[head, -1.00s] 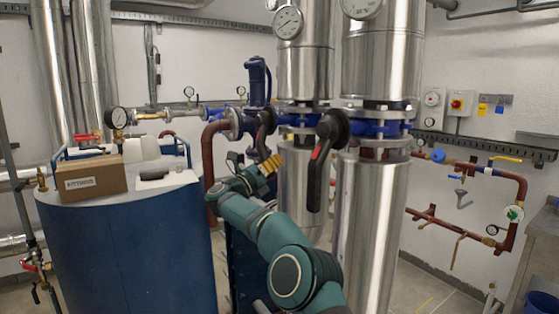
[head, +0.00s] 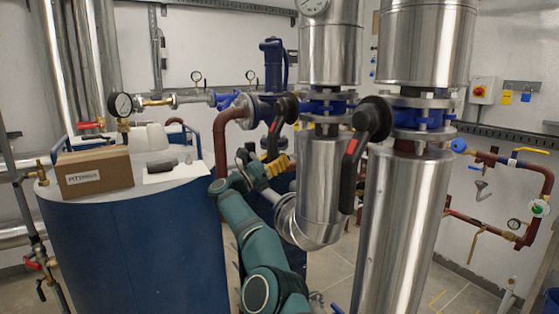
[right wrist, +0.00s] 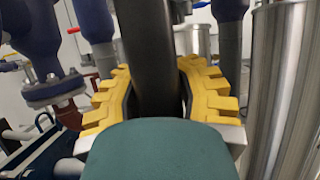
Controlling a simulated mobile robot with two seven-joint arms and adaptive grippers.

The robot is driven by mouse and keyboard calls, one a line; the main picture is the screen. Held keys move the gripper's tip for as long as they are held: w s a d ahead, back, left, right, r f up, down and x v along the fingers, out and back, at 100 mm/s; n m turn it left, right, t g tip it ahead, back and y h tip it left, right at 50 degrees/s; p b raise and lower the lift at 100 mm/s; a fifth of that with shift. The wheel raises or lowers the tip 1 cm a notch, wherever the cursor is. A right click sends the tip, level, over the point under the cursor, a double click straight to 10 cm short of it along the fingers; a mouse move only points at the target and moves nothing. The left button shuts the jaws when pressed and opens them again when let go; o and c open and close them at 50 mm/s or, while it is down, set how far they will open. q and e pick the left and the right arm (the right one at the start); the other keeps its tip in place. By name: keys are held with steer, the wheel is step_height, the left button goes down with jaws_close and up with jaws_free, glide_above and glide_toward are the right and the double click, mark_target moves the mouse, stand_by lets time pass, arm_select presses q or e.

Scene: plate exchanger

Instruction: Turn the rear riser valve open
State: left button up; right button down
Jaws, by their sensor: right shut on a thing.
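The rear riser valve has a black lever with a red stripe (head: 274,138), pointing down and slightly left from its hub beside the blue flanged pipework. My right gripper (head: 273,166), with yellow fingers, is at the lower end of this lever. In the right wrist view the dark lever (right wrist: 152,65) runs between the yellow fingers (right wrist: 154,95), which are shut on it. The lever's tip is hidden behind the gripper. A similar front valve lever (head: 352,165) hangs from the nearer riser, apart from my gripper. My left gripper is not in view.
Two shiny clad risers (head: 405,220) stand right of my arm. A blue tank (head: 130,250) at left carries a cardboard box (head: 94,172) and a dark small item on a white sheet. Red pipework (head: 490,215) lines the right wall. Some floor shows between.

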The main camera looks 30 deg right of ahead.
steer(key=shift+w+a+f, duration=0.15)
steer(key=shift+w+a, duration=0.05)
steer(key=shift+a, duration=0.2)
steer(key=c, duration=1)
jaws_free()
steer(key=o, duration=0.4)
steer(key=shift+w+a, duration=0.15)
steer(key=shift+a, duration=0.25)
steer(key=v, duration=1.1)
steer(key=shift+s+a+f, duration=0.1)
steer(key=shift+s, duration=0.15)
